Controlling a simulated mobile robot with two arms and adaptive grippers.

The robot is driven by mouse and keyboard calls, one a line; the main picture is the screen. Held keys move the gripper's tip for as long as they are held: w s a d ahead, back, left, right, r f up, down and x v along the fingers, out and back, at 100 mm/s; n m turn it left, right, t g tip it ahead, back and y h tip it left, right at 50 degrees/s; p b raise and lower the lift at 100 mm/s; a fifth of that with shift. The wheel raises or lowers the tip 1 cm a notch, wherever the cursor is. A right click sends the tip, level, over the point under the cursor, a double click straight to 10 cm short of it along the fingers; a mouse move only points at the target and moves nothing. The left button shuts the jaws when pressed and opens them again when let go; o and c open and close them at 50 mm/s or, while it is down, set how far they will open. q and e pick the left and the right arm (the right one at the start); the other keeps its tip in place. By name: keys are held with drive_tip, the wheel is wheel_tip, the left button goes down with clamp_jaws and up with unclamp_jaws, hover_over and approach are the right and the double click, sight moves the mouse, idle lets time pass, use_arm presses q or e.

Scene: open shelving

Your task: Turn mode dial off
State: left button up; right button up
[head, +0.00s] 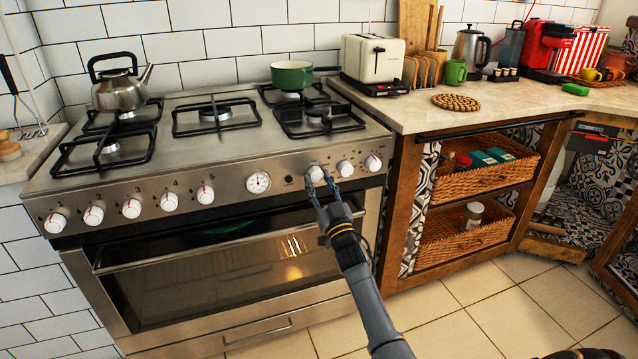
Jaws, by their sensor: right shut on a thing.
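A steel stove (160,259) stands against the white tile wall. A row of white knobs with red marks runs along its front panel, with a round gauge (258,182) near the middle. My right gripper (319,182) is at the panel, right of the gauge, with its fingers shut on a white knob (316,173), the leftmost of the group of three on the right. The fingers hide part of this knob. I cannot read its label or tell which knob is the mode dial. My left gripper is not in view.
A steel kettle (119,88) and a green pot (291,76) stand on the stove top. The oven door handle (230,250) juts out below the panel. Wooden shelving with wicker baskets (470,176) is at the right. The tiled floor in front is clear.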

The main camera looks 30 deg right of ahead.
drive_tip(key=shift+n, duration=0.5)
drive_tip(key=n+y, duration=0.1)
drive_tip(key=n, duration=0.2)
drive_tip(key=n+y+p, duration=0.1)
drive_tip(key=n+y, duration=0.1)
drive_tip(key=n+y+p, duration=0.1)
drive_tip(key=n, duration=0.2)
drive_tip(key=shift+s+d+r+n+y, duration=0.1)
drive_tip(key=shift+d+r+n+y, duration=0.05)
drive_tip(key=shift+d+n+y, duration=0.15)
drive_tip(key=n+g+y+p, duration=0.1)
drive_tip(key=n, duration=0.1)
drive_tip(key=n+y+p, duration=0.1)
drive_tip(key=n, duration=0.1)
drive_tip(key=shift+d+r+n+g, duration=0.1)
drive_tip(key=shift+d+n+g, duration=0.05)
drive_tip(key=shift+n+g, duration=0.25)
use_arm(q)
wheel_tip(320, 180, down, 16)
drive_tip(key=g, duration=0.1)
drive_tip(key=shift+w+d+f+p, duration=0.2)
drive_tip(key=shift+p, duration=0.1)
use_arm(e)
drive_tip(key=shift+n, duration=0.5)
drive_tip(key=o, duration=1.2)
drive_tip(key=v, duration=1.2)
